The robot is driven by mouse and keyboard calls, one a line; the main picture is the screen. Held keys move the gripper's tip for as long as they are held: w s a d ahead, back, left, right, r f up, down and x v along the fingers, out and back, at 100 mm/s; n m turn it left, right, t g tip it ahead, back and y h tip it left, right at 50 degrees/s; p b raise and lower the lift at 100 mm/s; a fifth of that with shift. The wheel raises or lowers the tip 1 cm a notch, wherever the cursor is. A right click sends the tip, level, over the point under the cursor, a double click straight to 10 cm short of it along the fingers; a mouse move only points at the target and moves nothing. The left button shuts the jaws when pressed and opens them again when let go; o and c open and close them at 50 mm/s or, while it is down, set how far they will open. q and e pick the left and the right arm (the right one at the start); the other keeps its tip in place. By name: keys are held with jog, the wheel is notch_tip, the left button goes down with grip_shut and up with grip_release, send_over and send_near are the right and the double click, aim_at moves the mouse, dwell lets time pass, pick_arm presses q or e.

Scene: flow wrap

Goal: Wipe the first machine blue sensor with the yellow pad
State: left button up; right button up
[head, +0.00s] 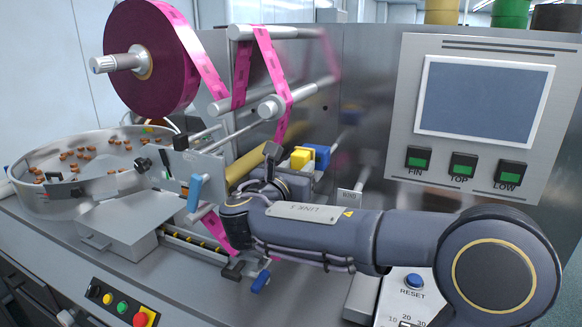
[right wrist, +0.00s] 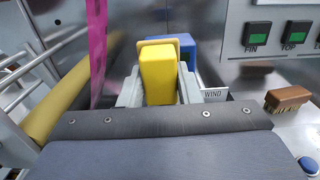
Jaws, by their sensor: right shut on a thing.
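My right gripper (head: 297,172) reaches in over the machine and is shut on the yellow pad (head: 301,158). In the right wrist view the pad (right wrist: 158,78) stands upright between the two grey fingers. A tan edge (right wrist: 168,41) shows behind its top. The blue sensor (head: 319,155) is just behind and to the right of the pad; in the right wrist view the blue block (right wrist: 187,50) is partly hidden by it. I cannot tell whether pad and sensor touch. My left gripper is not in view.
A pink film roll (head: 147,60) feeds film down over rollers. A yellow roller (head: 250,165) lies left of the pad. A round feeder bowl (head: 60,200) stands at left. A control panel (head: 475,120) is at right, and a brown brush (right wrist: 288,97) lies right of the gripper.

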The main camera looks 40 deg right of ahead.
jog(key=shift+s+d+f, duration=0.1)
jog(key=shift+s+d, duration=0.15)
jog(key=shift+s, duration=0.3)
jog(key=shift+s+d, duration=0.25)
jog(key=shift+s, duration=0.3)
jog(key=shift+d, duration=0.1)
jog(key=shift+w, duration=0.1)
jog(key=shift+w+a+p, duration=0.3)
jog(key=shift+w+a, duration=0.15)
jog(key=shift+w, duration=0.45)
jog(key=shift+w+a+p, duration=0.3)
jog(key=shift+w+a, duration=0.1)
jog(key=shift+w, duration=0.45)
jog(key=shift+v, duration=2.9)
